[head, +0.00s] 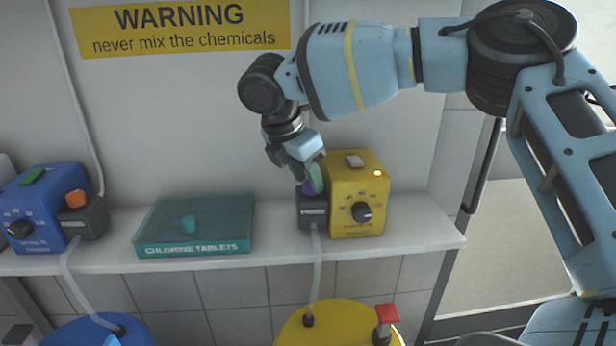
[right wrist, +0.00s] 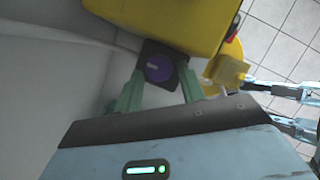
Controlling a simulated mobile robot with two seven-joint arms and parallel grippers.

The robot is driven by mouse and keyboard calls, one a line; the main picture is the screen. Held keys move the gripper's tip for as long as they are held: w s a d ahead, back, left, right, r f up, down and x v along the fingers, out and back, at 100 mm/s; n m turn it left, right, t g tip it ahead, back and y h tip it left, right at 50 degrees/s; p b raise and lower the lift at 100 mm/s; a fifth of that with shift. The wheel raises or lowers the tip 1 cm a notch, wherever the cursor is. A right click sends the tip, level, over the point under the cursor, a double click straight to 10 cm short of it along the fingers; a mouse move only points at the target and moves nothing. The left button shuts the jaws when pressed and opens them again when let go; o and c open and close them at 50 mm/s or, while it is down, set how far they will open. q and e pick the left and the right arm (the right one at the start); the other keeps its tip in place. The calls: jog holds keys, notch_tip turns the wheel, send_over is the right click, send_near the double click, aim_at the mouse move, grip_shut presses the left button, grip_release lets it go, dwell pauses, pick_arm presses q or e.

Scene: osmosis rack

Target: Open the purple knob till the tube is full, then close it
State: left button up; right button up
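The purple knob (right wrist: 158,68) sits on a small dark valve box (head: 313,212) fixed to the left side of the yellow machine (head: 372,222). In the head view the knob (head: 308,187) is mostly hidden by my right gripper (head: 313,178), which reaches down to it from above. In the right wrist view the two green fingers of the right gripper (right wrist: 161,75) stand open on either side of the knob, with small gaps. A pale tube (head: 316,265) runs from the valve box down to a yellow barrel (head: 345,322); it looks whitish. My left gripper is not in view.
A blue machine (head: 40,215) with an orange knob (head: 76,198) stands at the left of the white shelf (head: 275,245). A teal chlorine tablets box (head: 195,228) lies between the machines. A red-handled part (head: 387,314) rises from the yellow barrel. A blue barrel (head: 75,332) stands at lower left.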

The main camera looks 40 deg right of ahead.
jog(key=shift+d+f, duration=0.2)
jog(key=shift+f, duration=0.3)
jog(key=c, duration=0.7)
